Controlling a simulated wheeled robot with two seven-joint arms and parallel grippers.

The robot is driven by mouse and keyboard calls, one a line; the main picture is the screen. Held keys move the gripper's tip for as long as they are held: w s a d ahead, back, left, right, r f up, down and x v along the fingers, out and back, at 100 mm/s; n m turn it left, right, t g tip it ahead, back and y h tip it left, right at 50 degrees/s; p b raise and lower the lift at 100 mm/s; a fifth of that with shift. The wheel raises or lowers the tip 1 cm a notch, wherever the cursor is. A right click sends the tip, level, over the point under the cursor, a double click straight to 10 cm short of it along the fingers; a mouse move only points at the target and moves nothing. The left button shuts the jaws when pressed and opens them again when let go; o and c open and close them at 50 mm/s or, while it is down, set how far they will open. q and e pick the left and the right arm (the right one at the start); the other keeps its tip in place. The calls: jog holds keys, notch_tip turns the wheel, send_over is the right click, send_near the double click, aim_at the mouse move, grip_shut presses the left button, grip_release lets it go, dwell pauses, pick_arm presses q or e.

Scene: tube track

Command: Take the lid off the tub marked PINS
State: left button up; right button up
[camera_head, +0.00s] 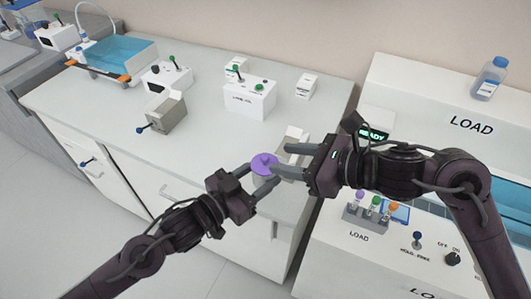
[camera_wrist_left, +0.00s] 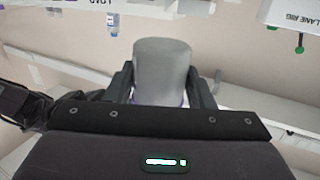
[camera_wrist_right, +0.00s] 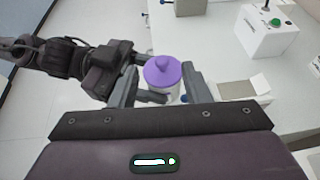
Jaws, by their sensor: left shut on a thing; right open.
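A tub with a purple knobbed lid (camera_head: 264,163) is held up near the front right corner of the counter. The lid also shows in the right wrist view (camera_wrist_right: 163,74), seated on the pale tub. My left gripper (camera_head: 262,184) is shut on the tub's body (camera_wrist_left: 163,62), which looks grey between its fingers in the left wrist view. My right gripper (camera_head: 281,160) is open, with its fingers close to the lid; in the right wrist view the lid lies between the fingertips, not clasped. No PINS marking is readable on the tub.
The white lane rig box (camera_head: 249,98), a grey device (camera_head: 166,112) and a blue tank (camera_head: 120,60) stand on the counter. At right, a bench marked LOAD holds a tube rack (camera_head: 366,218) and a bottle (camera_head: 489,79). The counter's front middle is clear.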

aim_at(254, 159)
jog(key=x, duration=0.9)
grip_shut()
jog(key=shift+r, duration=0.1)
dwell(0.5)
jog(key=shift+r, duration=0.95)
